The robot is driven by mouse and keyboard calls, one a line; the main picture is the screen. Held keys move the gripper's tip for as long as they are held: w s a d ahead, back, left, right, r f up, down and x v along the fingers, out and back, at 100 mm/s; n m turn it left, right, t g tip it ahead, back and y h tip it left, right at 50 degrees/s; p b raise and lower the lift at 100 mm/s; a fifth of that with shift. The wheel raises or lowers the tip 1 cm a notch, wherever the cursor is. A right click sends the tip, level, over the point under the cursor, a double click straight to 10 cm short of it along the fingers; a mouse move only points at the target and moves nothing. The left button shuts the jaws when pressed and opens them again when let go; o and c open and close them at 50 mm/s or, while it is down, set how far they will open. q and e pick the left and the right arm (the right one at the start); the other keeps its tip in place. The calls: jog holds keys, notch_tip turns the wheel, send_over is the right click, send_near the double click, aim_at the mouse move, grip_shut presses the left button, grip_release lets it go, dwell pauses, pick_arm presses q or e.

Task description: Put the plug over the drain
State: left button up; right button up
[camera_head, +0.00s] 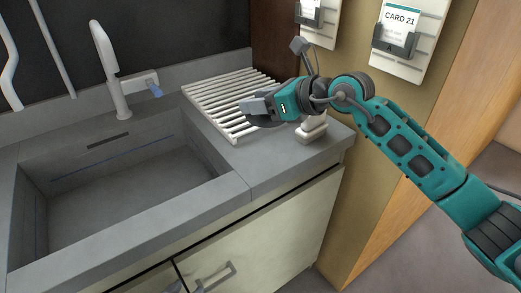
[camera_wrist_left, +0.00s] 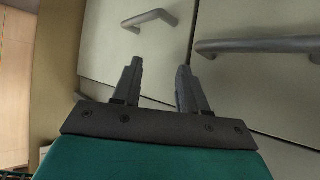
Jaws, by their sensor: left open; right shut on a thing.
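The grey sink (camera_head: 215,205) is at the left of the head view; its floor looks bare where it shows, and I cannot make out a drain opening there. A dark slot (camera_head: 107,141) is in its back wall. My right gripper (camera_head: 258,105) is over the front of the white drying rack, right of the basin. It is shut on a dark thing (camera_head: 264,121) that I see only in part; I cannot tell for sure that it is the plug. My left gripper (camera_wrist_left: 155,85) is open and empty in the left wrist view, in front of the cabinet doors.
The white slatted rack (camera_head: 215,95) lies on the counter. A white faucet (camera_head: 110,70) stands behind the basin. A small white object (camera_head: 312,130) is on the counter beside my right wrist. Card holders (camera_head: 400,40) hang on the wall. A cabinet handle (camera_wrist_left: 150,18) is near my left gripper.

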aim_at(260, 157)
notch_tip(260, 157, down, 12)
jog(key=shift+f+b, duration=0.1)
jog(key=shift+b, duration=0.55)
jog(key=o, duration=1.1)
jog(key=shift+f, duration=0.1)
